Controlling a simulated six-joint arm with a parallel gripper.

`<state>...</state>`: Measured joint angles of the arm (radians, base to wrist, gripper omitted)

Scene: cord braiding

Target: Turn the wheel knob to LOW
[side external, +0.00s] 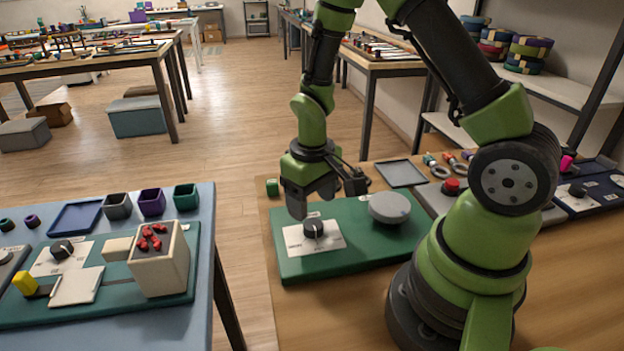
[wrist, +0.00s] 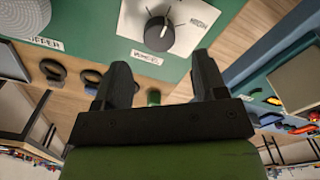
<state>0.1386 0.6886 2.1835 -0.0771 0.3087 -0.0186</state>
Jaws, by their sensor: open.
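The black wheel knob (side external: 313,228) sits on a white label plate (side external: 330,240) on the green board (side external: 345,258). In the wrist view the knob (wrist: 160,33) carries a white pointer line, roughly upright in the picture.
A grey round disc (side external: 389,205) stands on the board, right of the knob. A small green block (side external: 272,187) and a grey tray (side external: 401,173) lie behind the board. A red button (side external: 451,186) is farther right. A blue table (side external: 205,235) stands left, across a gap.

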